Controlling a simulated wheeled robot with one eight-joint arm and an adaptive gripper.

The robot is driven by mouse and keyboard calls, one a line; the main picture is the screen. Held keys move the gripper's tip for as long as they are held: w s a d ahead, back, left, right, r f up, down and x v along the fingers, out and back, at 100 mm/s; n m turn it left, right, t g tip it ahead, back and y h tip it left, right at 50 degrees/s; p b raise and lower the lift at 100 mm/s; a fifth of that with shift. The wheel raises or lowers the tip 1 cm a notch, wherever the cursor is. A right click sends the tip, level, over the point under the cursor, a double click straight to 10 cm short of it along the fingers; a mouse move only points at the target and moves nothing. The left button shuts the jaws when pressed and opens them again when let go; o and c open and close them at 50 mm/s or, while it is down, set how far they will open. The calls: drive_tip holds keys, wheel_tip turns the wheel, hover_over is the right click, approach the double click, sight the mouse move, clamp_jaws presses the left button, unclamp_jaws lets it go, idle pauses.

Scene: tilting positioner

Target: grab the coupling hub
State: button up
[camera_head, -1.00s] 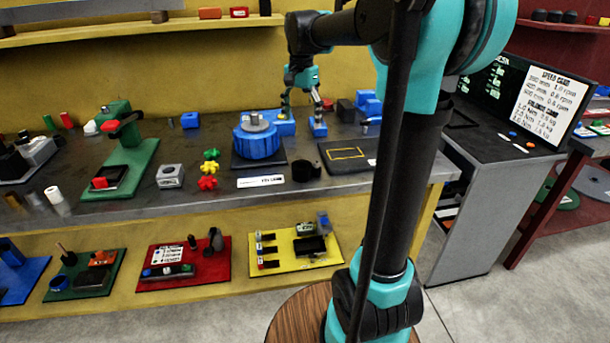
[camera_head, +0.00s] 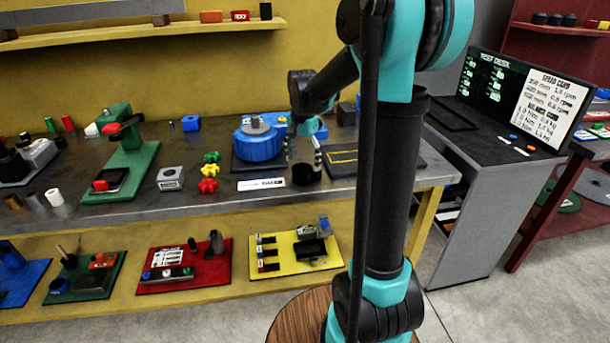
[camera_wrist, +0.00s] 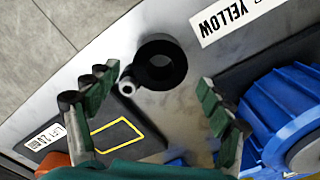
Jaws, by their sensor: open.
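A black ring-shaped part with a small pale boss on its side, which I take to be the coupling hub, stands on the grey bench in the wrist view (camera_wrist: 181,67). In the head view the hub (camera_head: 305,175) is near the bench's front edge, partly hidden by my gripper (camera_head: 304,153). In the wrist view my gripper (camera_wrist: 157,82) is open and empty, its green-padded fingers spread to both sides. The hub shows between and just beyond the fingertips. I cannot tell the height left above it.
The blue positioner (camera_head: 256,143) stands close by on the left in the head view. A dark mat with a yellow outline (camera_head: 362,158) lies to the right. A white label strip (camera_head: 261,184) and red and yellow knobs (camera_head: 209,178) are left of the hub.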

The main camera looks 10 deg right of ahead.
sight(303, 169)
drive_tip(key=shift+d+f, duration=0.1)
drive_tip(key=shift+f, duration=1.75)
drive_tip(key=shift+c, duration=0.6)
clamp_jaws()
